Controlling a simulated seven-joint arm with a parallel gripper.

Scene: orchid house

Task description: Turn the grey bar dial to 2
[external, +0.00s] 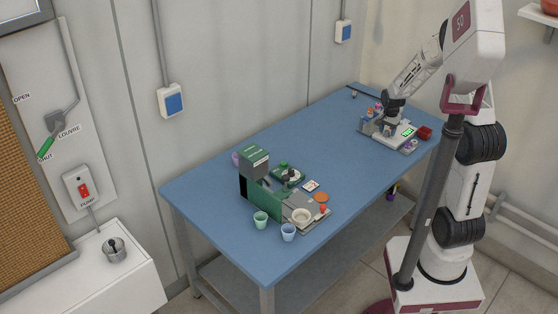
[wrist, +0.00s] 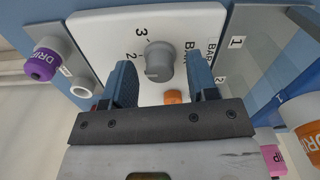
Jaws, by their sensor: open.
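The grey bar dial (wrist: 158,62) is a round knob standing on a white panel (wrist: 100,28) in the wrist view. The printed numbers 3 and 2 and the word BAR show around it. I cannot tell clearly which number the dial points at. My gripper (wrist: 161,72) is open, one finger on either side of the dial's near part, with gaps visible. In the external view my gripper (external: 390,126) is low over the device at the far end of the blue table, and it hides the dial there.
In the wrist view a purple DRIP knob (wrist: 42,64) and a pale ring (wrist: 82,88) are at left. An orange piece (wrist: 173,97) lies between the fingers. An orange-and-white DRIP part (wrist: 306,140) is at lower right. Cups and a green machine (external: 262,192) stand on the blue table (external: 330,150).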

